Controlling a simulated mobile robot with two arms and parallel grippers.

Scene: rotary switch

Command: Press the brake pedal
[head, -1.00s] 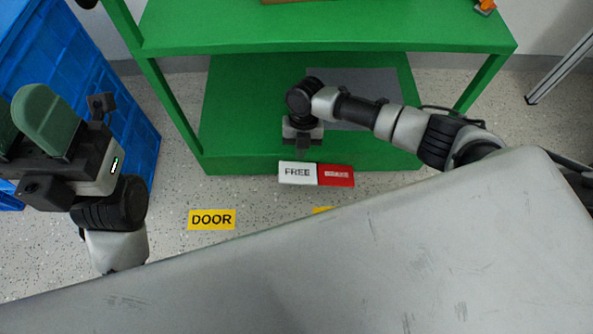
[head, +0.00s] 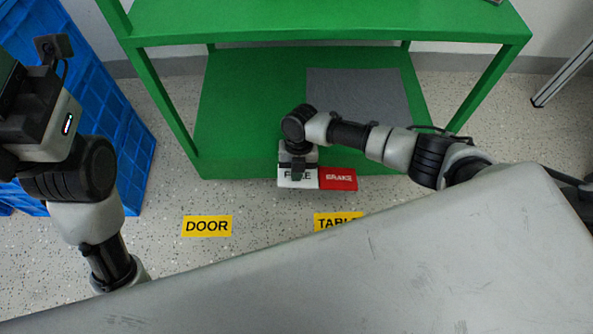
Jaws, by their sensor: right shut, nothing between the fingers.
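The pedal unit sits at the front edge of the green cart's lower shelf. Its red half is the brake pedal (head: 338,179), lettered BRAKE. Its white half is the FREE pedal (head: 298,183). My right gripper (head: 297,172) points down over the white FREE half, shut and empty, and covers part of its lettering. It is left of the red half. I cannot tell whether it touches the pedal. My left gripper (head: 8,85) is at the left picture edge, mostly cut off, far from the pedals.
The green cart (head: 240,110) has posts on both sides and an upper shelf above the pedals. A grey mat (head: 358,90) lies on its lower shelf. Blue crates (head: 110,110) stand at left. DOOR (head: 207,226) and TABLE (head: 338,221) labels mark the floor.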

